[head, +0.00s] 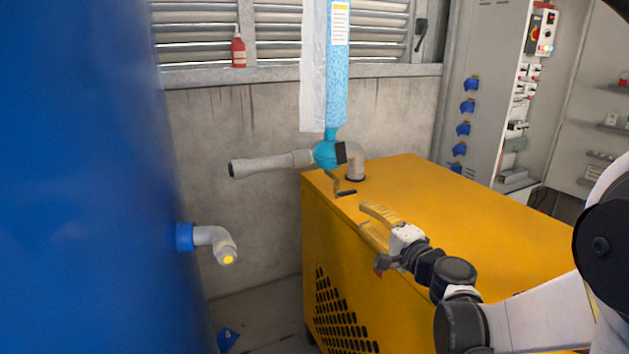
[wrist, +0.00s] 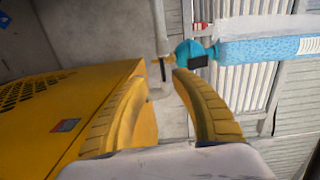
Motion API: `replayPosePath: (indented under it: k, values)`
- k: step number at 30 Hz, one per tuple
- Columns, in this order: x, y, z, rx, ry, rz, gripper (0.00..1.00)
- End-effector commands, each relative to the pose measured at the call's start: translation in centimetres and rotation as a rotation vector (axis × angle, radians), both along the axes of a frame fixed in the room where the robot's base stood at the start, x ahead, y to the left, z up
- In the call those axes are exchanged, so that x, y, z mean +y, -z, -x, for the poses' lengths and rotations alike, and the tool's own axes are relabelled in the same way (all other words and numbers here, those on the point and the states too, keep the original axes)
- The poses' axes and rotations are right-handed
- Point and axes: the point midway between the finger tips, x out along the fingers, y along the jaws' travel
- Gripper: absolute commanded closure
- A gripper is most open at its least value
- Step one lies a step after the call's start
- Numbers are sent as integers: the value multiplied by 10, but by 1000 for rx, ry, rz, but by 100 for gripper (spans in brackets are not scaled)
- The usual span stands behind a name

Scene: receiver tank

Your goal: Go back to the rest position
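My gripper (head: 364,222) has yellow fingers and is in front of the near left part of the yellow machine (head: 470,200) in the head view. In the wrist view my gripper (wrist: 158,78) shows its two curved fingers spread apart, with nothing between them. The gripper is open and empty. Beyond the fingertips is a light-blue valve (head: 326,154) with a lever (head: 338,184). The valve also shows in the wrist view (wrist: 186,52). The gripper does not appear to touch the valve or lever.
A large blue tank (head: 85,180) fills the left, with an elbow outlet (head: 216,239). A grey pipe (head: 270,163) sticks out left of the valve, below a blue speckled column (head: 337,85). A red bottle (head: 238,52) stands on the sill. An electrical cabinet (head: 485,70) is behind.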

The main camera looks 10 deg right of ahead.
Motion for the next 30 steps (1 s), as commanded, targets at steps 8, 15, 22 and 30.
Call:
replayPosePath:
  k: [8,15,22,30]
  values:
    - [70,9,81,139,-200,467,69]
    - [76,49,192,313,-380,985,69]
    - [39,75,269,448,-463,1351,69]
    - [21,80,290,493,-476,1465,69]
